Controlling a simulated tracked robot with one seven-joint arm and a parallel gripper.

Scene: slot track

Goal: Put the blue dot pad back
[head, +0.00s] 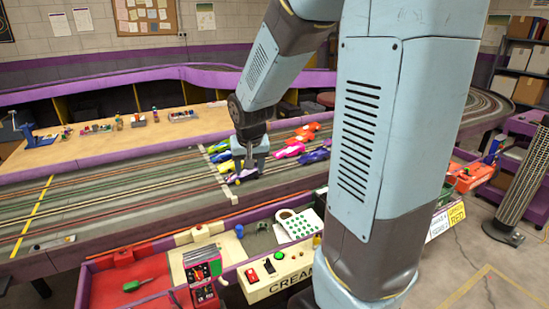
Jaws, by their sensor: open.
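I cannot make out a pad with blue dots. My gripper (249,171) is open and points down over the slot track, close above a purple and pale slot car (242,177). The car shows between and below the fingers. I cannot tell whether the fingers touch it. My gripper is beyond and left of the dotted pad, well apart from it.
Several coloured slot cars stand on the track, including an orange one (303,131) and a blue one (314,155). The near bench holds a red tray (125,276) and a cream control box (272,274). A wooden side table (95,148) is at the left. My arm hides the right middle.

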